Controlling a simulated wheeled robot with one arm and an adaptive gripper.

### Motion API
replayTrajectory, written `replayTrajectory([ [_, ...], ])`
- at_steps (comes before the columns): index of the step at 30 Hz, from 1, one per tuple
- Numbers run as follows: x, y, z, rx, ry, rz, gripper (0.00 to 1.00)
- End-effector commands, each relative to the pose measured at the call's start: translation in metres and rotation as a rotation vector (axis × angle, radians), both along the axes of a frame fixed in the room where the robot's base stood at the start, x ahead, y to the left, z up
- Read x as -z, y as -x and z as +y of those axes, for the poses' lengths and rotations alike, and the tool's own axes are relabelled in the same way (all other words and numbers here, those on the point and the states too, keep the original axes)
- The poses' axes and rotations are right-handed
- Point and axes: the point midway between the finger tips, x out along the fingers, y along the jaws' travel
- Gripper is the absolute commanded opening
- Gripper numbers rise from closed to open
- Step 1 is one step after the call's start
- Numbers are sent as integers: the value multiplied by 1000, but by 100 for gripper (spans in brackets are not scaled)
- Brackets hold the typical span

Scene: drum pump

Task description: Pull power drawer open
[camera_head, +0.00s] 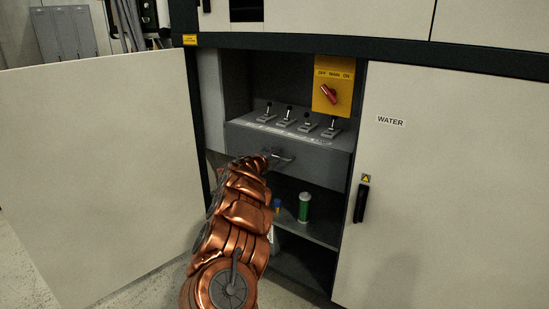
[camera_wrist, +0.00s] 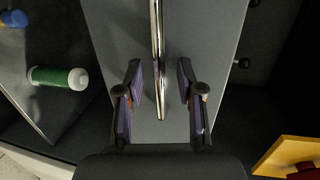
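The grey power drawer (camera_head: 300,150) sits inside the open cabinet, with several black-knobbed levers (camera_head: 286,115) on its top. A shiny metal bar handle (camera_head: 285,158) is on its front. My copper arm reaches up to the handle, and my gripper (camera_head: 268,156) is at its left part. In the wrist view my gripper (camera_wrist: 160,75) is open, with one finger on each side of the handle (camera_wrist: 157,50). A gap shows between the handle and both fingers. The drawer front (camera_wrist: 215,45) lies behind the fingers.
A yellow panel with a red switch (camera_head: 329,94) is above right of the drawer. A green-and-white can (camera_head: 304,207) stands on the shelf below. The open cabinet door (camera_head: 100,170) is at left, and the closed WATER door (camera_head: 440,190) at right.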

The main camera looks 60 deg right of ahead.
Motion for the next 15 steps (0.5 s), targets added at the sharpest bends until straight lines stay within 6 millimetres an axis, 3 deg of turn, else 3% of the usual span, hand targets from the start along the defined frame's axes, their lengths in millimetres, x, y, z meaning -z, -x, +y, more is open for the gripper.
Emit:
replayTrajectory([
  [2, 0, 0, 0, 0, 0, 0, 37],
  [12, 0, 0, 0, -1, 0, 0, 2],
  [15, 0, 0, 0, -1, 0, 0, 0],
])
